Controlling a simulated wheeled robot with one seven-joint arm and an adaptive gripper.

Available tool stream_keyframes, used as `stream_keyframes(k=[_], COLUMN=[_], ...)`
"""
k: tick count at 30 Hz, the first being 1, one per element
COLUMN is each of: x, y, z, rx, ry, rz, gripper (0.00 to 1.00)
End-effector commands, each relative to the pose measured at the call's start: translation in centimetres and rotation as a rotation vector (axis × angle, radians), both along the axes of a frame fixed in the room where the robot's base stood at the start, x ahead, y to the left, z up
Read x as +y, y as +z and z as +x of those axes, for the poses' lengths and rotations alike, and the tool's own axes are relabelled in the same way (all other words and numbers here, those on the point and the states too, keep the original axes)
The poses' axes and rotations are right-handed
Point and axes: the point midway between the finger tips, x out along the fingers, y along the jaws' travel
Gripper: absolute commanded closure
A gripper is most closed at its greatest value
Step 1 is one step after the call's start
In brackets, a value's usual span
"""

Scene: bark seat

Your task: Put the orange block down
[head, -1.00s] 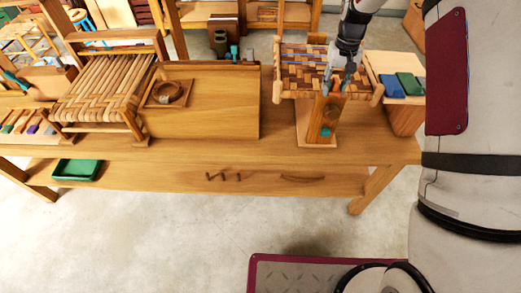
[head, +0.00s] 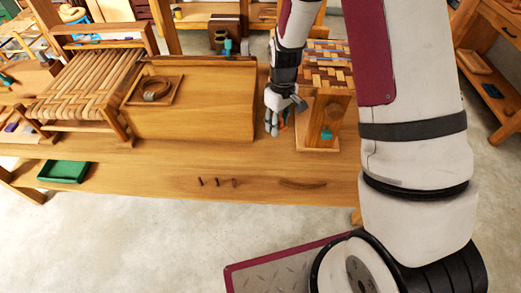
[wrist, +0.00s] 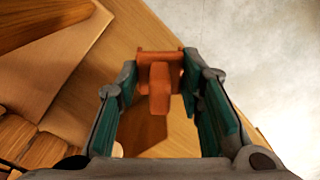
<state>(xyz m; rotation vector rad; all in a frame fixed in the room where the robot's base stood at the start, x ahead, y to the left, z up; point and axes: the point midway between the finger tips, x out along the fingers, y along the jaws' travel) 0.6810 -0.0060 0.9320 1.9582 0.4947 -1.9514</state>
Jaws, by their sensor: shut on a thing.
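The orange block (wrist: 160,88) is between the teal-padded fingers of my gripper (wrist: 158,76) in the wrist view. It has a wide bar at the far end and a narrower part toward the camera. My gripper (head: 275,128) is shut on it over the front part of the wooden bench (head: 200,160), left of the woven seat stand. Only a sliver of the block shows in the head view, behind the fingers. A dark shadow lies on the bench by the block; I cannot tell how high the block is above the wood.
The small stand with the woven top (head: 327,65) is just right of my gripper. A large wooden box (head: 215,100) is to the left. The bench edge with pale floor beyond is close by.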

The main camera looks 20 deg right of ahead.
Motion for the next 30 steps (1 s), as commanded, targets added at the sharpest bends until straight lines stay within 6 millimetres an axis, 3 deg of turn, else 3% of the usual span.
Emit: stream_keyframes(k=[1, 6, 12, 16, 20, 25, 30], x=[-0.1, -0.3, -0.4, -0.4, -0.4, -0.3, -0.2], y=[-2.3, -6.7, -9.6, -10.4, -10.7, -11.1, -11.2], z=[-0.7, -4.9, -9.2, -10.9, -11.3, -8.5, -7.6], rx=[0.006, 0.001, -0.002, -0.003, -0.005, -0.009, -0.008], ry=[0.067, 0.34, 0.608, 0.715, 0.765, 0.775, 0.776], rz=[0.001, -0.001, -0.005, -0.009, -0.013, -0.015, -0.015], gripper=[0.85, 0.85, 0.85, 0.85, 0.85, 0.85, 0.85])
